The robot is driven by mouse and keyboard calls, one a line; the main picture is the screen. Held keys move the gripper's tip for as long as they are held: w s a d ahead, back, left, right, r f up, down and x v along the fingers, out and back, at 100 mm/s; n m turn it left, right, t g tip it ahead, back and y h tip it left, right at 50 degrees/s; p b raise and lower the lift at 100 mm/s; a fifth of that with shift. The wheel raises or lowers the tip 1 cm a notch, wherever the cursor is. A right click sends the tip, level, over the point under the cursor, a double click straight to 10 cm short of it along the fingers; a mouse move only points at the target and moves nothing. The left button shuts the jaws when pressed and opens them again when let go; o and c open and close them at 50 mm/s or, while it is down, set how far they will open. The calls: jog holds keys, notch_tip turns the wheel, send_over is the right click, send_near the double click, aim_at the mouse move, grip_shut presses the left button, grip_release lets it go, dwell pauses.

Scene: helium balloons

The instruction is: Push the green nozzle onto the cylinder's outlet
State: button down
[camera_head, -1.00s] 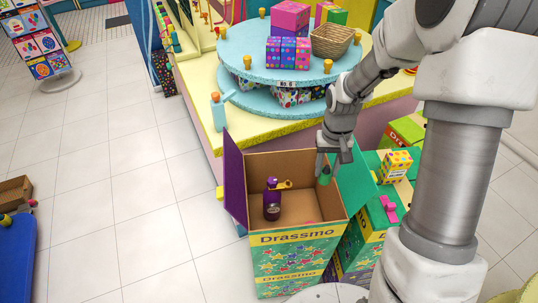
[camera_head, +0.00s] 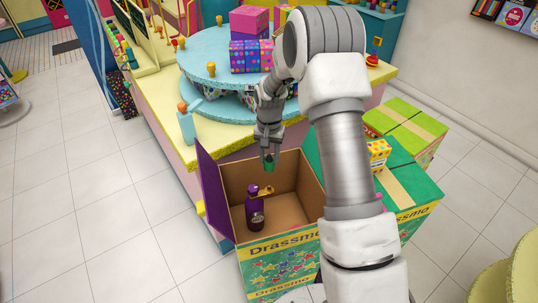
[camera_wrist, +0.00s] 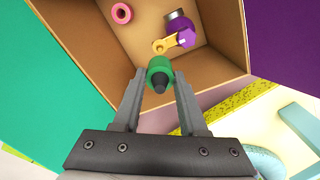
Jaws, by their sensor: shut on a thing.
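My gripper (camera_head: 268,158) is shut on the green nozzle (camera_head: 269,165) and points down near the back edge of the open box. In the wrist view the nozzle (camera_wrist: 160,68), green with a dark tip, sits between the two fingertips (camera_wrist: 152,88). The purple cylinder (camera_head: 254,208) stands inside the box, below my gripper and a little left of it. Its gold outlet (camera_head: 266,191) sticks out to the right at its top. The wrist view shows the cylinder (camera_wrist: 189,38) and the outlet (camera_wrist: 160,46) beyond the nozzle, with a gap between.
The cardboard box (camera_head: 307,184) has a purple flap (camera_head: 212,184) opened at left and high walls. A pink ring (camera_wrist: 121,13) lies in it. Behind is a yellow counter (camera_head: 150,125) with a blue round stand (camera_head: 198,62). Green boxes (camera_head: 409,185) stand at right.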

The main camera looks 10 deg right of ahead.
aim_at(269, 160)
dwell(0.3)
jog(key=shift+f+b, duration=3.25)
jog(key=shift+f, duration=0.65)
jog(key=shift+f+b, duration=1.55)
jog(key=shift+f, duration=0.25)
jog(key=shift+c, duration=1.8)
grip_release()
jog(key=shift+r, duration=0.15)
jog(key=shift+r+p, duration=2.3)
jog(key=shift+r, duration=1.6)
